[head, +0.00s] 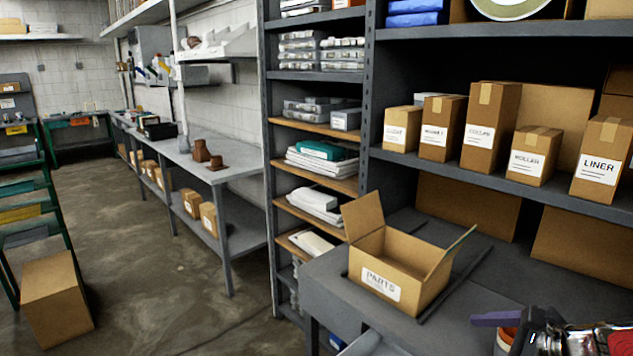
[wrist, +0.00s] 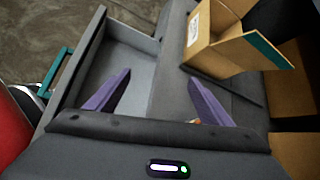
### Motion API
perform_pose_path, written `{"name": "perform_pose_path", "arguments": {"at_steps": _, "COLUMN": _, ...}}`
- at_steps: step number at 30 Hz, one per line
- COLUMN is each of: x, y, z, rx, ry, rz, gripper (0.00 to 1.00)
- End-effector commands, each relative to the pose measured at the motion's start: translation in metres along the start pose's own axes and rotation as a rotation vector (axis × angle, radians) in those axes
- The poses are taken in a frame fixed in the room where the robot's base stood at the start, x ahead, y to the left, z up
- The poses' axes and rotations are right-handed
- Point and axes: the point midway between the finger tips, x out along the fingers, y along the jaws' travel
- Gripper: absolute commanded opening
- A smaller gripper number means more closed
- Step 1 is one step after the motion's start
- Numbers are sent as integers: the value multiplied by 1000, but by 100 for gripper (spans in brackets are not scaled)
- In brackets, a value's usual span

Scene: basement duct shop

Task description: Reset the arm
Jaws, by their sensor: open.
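My gripper (wrist: 160,77) shows in the wrist view with its two purple fingers spread wide and nothing between them. It is over the grey workbench (wrist: 172,70), near the open drawer. In the head view a purple finger of my gripper (head: 497,318) shows at the bottom right, and the rest of the gripper is hard to make out there. My arm fills the bottom right corner of the head view.
An open carton marked PARTS (head: 392,268) stands on the workbench (head: 325,275); the carton also shows in the wrist view (wrist: 222,45). An open, empty-looking drawer (wrist: 112,48) sticks out with a teal handle. Labelled cartons stand on the shelf (head: 560,188) above. The floor (head: 160,260) is largely clear.

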Motion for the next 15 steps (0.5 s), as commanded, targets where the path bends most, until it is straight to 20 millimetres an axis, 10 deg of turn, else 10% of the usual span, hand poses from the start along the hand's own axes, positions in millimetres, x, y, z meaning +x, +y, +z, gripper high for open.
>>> {"name": "perform_pose_path", "arguments": {"at_steps": 15, "x": 16, "y": 109, "z": 53, "rx": -884, "ry": 108, "rz": 288, "gripper": 74}}
